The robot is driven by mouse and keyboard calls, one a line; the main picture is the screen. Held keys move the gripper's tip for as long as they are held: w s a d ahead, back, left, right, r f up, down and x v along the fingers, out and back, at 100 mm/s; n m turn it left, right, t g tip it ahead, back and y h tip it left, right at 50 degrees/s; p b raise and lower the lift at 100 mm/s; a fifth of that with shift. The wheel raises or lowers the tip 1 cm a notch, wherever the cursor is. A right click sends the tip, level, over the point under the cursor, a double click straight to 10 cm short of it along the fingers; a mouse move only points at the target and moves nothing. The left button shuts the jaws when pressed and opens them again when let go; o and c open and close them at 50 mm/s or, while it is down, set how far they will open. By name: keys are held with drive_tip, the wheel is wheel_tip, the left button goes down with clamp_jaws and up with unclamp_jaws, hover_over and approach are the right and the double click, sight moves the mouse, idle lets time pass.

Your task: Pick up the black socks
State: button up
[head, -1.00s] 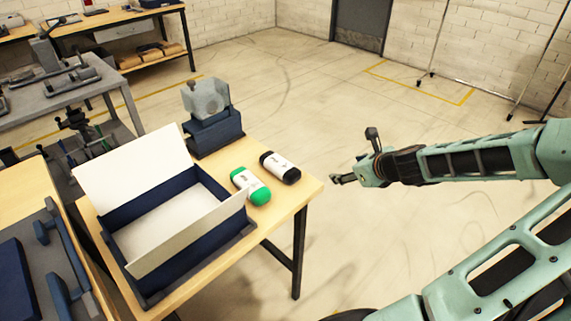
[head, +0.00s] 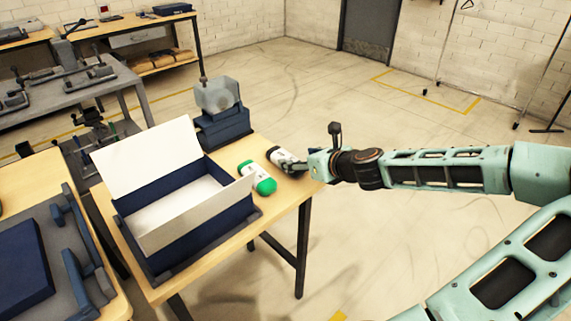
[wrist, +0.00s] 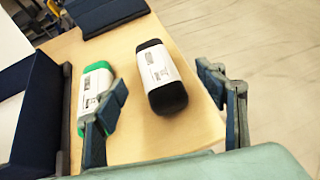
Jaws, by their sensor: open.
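The black socks (head: 283,156) are a rolled bundle with a white label band, lying at the right edge of the wooden table. In the wrist view the black socks (wrist: 160,76) lie ahead of and between my open fingers. My gripper (head: 297,168) is at the table's right edge, close to the socks, and partly covers them in the head view. In the wrist view my gripper (wrist: 165,112) is open, with nothing between its fingertips. The left finger overlaps the green socks (wrist: 98,88) in that view. The green socks (head: 257,177) lie just left of the black ones.
An open box (head: 190,237) with a raised white flap stands on the table (head: 283,204), left of the socks. A dark blue stand with a translucent block (head: 217,96) is at the table's back. Open floor lies to the right.

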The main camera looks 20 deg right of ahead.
sight(289, 159)
drive_tip(key=b+x, duration=0.1)
drive_tip(key=x, duration=0.4)
drive_tip(key=shift+s+a+f+b, duration=0.2)
drive_tip(key=shift+a+f+b, duration=0.05)
drive_tip(key=shift+b, duration=0.15)
drive_tip(key=shift+w+f, duration=0.2)
drive_tip(key=shift+w, duration=0.25)
drive_tip(key=shift+c, duration=0.2)
drive_tip(key=c, duration=1.2)
